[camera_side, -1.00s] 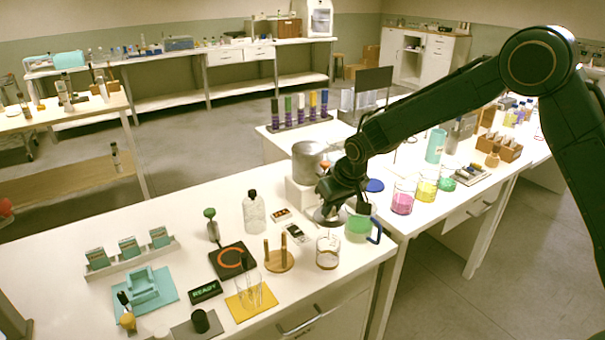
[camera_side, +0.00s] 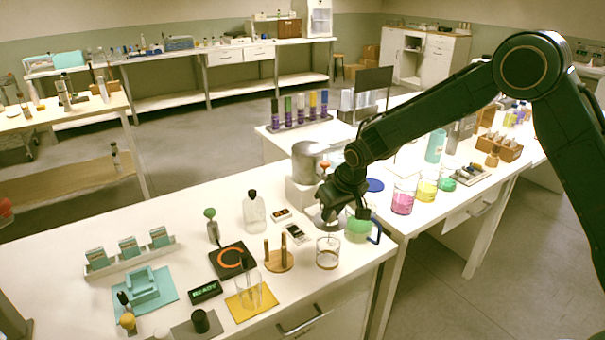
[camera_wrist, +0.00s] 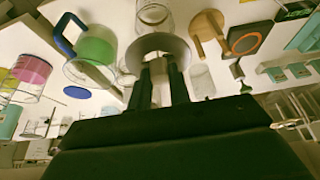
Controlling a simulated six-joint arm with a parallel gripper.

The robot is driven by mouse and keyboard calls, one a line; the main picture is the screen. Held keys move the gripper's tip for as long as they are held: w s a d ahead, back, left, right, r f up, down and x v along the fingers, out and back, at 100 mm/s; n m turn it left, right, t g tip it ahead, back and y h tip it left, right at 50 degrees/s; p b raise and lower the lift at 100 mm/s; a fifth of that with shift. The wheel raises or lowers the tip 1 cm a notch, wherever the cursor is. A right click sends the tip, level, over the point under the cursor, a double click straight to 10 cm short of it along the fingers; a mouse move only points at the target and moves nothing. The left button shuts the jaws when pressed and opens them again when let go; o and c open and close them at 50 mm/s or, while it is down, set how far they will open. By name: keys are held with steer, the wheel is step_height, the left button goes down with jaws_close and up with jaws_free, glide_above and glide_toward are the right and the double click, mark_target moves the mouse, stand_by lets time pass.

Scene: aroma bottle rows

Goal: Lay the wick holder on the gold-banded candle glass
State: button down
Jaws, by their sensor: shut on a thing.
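The candle glass (camera_side: 328,253), a clear tumbler with a gold-brown band low down, stands near the bench's front edge in the side view. In the wrist view the banded glass (camera_wrist: 153,14) is at the top, partly hidden. My gripper (camera_wrist: 160,68) is shut on the wick holder (camera_wrist: 176,45), a grey disc seen beyond the fingertips. The disc overlaps the near part of the glass in the wrist view; I cannot tell whether they touch.
A green-filled jug (camera_side: 359,228) with a blue handle stands close to the right of my gripper. A wooden peg stand (camera_side: 279,262) is left of the glass. A clear bottle (camera_side: 254,212) and a metal can on a white block (camera_side: 300,192) stand behind.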

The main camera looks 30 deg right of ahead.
steer(key=shift+f, duration=3.2)
stand_by(2.6)
steer(key=c, duration=0.8)
jaws_free()
steer(key=shift+r, duration=0.15)
steer(key=shift+r, duration=3.35)
